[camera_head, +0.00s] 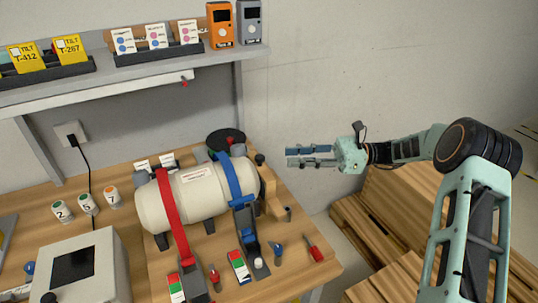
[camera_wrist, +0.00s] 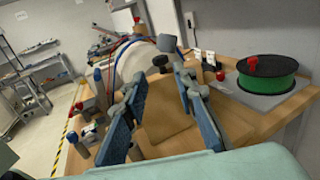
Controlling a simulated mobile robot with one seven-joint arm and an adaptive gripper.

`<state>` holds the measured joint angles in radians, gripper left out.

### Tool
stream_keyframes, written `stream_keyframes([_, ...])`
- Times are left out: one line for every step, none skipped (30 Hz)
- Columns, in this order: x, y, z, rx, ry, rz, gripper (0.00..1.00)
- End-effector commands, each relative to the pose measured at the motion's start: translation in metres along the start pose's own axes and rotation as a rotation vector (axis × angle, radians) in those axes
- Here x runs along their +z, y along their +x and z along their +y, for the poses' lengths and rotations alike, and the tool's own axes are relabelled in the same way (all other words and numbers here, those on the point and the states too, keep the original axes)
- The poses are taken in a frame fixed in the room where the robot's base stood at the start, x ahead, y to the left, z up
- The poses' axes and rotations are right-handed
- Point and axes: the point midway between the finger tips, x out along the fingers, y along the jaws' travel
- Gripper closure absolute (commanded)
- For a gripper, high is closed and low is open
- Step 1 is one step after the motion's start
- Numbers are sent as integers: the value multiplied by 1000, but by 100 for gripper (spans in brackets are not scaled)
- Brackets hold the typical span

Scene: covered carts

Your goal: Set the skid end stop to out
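The tank skid carries a cream tank (camera_head: 210,192) held by a red strap (camera_head: 175,215) and a blue strap (camera_head: 236,185). At its right end stands a tan wooden block (camera_head: 270,190) with a black knob (camera_head: 260,159) by its top; this looks like the end stop, but I see no readable label. In the wrist view the tan block (camera_wrist: 170,120) lies ahead between my fingers, with the black knob (camera_wrist: 160,62) beyond. My gripper (camera_head: 288,157) is open and empty, apart from the block, to the right of the tank's end. Whether the stop is in or out I cannot tell.
A blue ratchet (camera_head: 247,235), a red-handled tool (camera_head: 314,250) and a short grey post (camera_head: 287,213) are at the bench's front right. A green spool (camera_wrist: 265,75) stands at right in the wrist view. A shelf (camera_head: 120,78) overhangs the back. Right of the bench edge is open air above wooden crates (camera_head: 390,220).

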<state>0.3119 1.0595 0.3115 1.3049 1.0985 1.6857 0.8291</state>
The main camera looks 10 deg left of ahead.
Motion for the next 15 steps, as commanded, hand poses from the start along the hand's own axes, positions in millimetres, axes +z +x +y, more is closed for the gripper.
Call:
stream_keyframes([3, 12, 1, 5, 1, -1, 74])
stream_keyframes([3, 18, 0, 4, 0, 0, 74])
stream_keyframes([3, 26, 1, 3, 0, 0, 74])
stream_keyframes([3, 32, 1, 4, 0, 0, 74])
stream_keyframes([2, 37, 1, 4, 0, 1, 74])
stream_keyframes([2, 44, 1, 3, 1, 1, 74])
stream_keyframes([2, 49, 1, 3, 0, 0, 74])
stream_keyframes([2, 53, 1, 3, -1, 1, 74])
stream_keyframes([2, 59, 0, 2, -1, 1, 74])
stream_keyframes([1, 62, 0, 2, -1, 1, 74])
stream_keyframes([1, 65, 0, 2, -1, 1, 74])
stream_keyframes([1, 68, 0, 2, -1, 1, 74])
stream_keyframes([1, 71, 0, 1, -1, 2, 74])
stream_keyframes([1, 72, 0, 1, -1, 2, 74])
stream_keyframes([1, 74, 0, 0, -2, 2, 74])
